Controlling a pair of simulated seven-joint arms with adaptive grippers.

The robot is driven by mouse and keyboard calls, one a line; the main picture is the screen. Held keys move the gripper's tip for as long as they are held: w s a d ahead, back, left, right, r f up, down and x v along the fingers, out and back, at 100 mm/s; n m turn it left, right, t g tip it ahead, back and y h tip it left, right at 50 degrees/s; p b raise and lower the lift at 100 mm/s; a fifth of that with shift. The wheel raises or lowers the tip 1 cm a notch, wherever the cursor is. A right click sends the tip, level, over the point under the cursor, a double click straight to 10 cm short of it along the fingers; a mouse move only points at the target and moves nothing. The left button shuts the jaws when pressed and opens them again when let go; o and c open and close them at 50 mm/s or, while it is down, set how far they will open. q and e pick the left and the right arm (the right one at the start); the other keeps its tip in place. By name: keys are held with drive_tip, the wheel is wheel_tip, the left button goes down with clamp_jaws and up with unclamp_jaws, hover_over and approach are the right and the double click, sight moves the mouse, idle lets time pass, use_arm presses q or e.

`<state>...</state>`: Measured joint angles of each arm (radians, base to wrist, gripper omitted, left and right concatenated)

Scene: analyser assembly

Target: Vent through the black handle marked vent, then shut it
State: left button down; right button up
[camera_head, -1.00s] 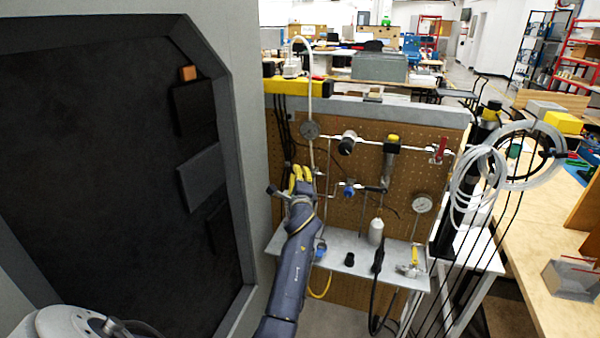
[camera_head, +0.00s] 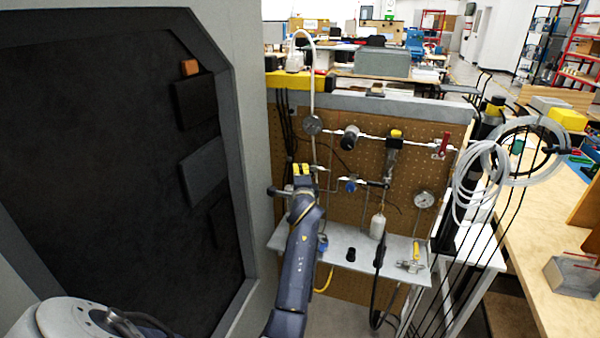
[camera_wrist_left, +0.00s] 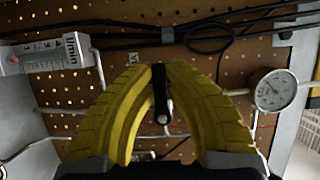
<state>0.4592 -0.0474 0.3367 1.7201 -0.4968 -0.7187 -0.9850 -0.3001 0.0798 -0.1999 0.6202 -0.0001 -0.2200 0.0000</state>
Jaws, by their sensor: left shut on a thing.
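My left gripper (camera_head: 302,170) reaches up to the left part of the brown pegboard panel (camera_head: 400,165). In the left wrist view its two yellow fingers (camera_wrist_left: 161,70) are shut on a slim black handle (camera_wrist_left: 160,88), which stands upright between the fingertips. A silver bolt or stem shows at the handle's lower part. A small label beside the left fingertip is too small to read for sure. In the head view the fingers and arm hide the handle. My right gripper is not in view.
Metal tubing, a red handle (camera_head: 441,145), a blue knob (camera_head: 351,185) and a round gauge (camera_head: 424,200) are on the panel. A flowmeter block (camera_wrist_left: 45,55) is at the wrist view's left. A grey shelf (camera_head: 340,240) lies below. Coiled clear hose (camera_head: 477,180) hangs at right.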

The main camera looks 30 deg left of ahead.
use_arm(q)
drive_tip(key=c, duration=1.4)
unclamp_jaws()
drive_tip(key=v, duration=1.2)
drive_tip(key=shift+f, duration=0.1)
